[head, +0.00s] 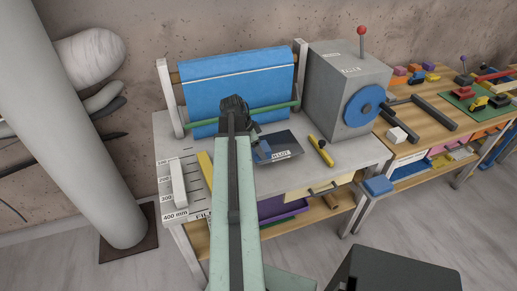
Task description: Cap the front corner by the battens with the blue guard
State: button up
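My gripper (256,134) hangs down from the dark wrist over the grey bench (350,153), partly hidden by my arm. A small blue piece (262,151) shows just below it, over the left edge of a dark plate (284,143); whether the fingers close on it cannot be told. Two dark bars (433,111) lie on the wooden bench at right.
A blue roll (240,85) on a stand is at the back. A grey box (347,90) with a blue disc stands right of it. A thick column (85,110) stands at left.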

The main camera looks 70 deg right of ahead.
jog(key=shift+f, duration=0.15)
dwell(0.5)
jog(key=shift+f+b, duration=0.3)
jog(key=shift+b, duration=0.2)
jog(key=shift+f+b, duration=1.05)
jog(key=o, duration=1.4)
jog(key=p+v, duration=0.7)
jog(key=v, duration=0.1)
jog(key=shift+f, duration=0.1)
